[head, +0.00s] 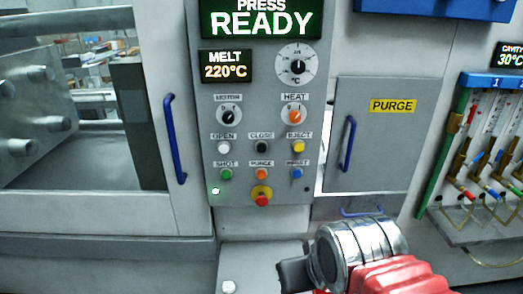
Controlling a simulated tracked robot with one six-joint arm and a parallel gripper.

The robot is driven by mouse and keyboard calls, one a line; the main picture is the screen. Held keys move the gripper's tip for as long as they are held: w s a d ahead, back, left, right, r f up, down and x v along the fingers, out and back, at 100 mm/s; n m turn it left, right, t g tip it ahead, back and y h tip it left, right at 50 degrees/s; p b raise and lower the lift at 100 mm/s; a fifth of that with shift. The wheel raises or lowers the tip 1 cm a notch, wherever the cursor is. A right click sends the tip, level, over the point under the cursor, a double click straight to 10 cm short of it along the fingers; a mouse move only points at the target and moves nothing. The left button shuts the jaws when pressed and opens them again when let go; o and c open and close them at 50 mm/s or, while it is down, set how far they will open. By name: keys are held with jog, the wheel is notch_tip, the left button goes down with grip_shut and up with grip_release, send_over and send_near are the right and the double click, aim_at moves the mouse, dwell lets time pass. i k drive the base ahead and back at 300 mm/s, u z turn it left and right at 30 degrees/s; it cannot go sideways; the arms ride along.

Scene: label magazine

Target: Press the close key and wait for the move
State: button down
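The close key (262,147) is a black round button under a CLOSE label, in the middle of the upper button row on the grey control panel (215,100). The white open key (224,147) is to its left and the yellow eject key (299,147) to its right. The display (262,20) reads PRESS READY. My gripper (292,275) shows in part at the bottom, below and apart from the panel. One dark finger part is visible; I cannot see both fingertips, so its opening is unclear.
A red emergency knob (262,199) sits low on the panel, below green, orange and blue buttons. A blue-handled sliding door (155,100) is at left. A PURGE door (380,150) is at right, with hoses and valves (470,160) beyond it.

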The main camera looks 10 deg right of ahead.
aim_at(260, 147)
jog(key=k, duration=1.35)
jog(key=u, duration=0.25)
jog(key=i, duration=0.4)
jog(key=u, duration=0.7)
jog(key=i, duration=1.65)
jog(key=z, duration=0.75)
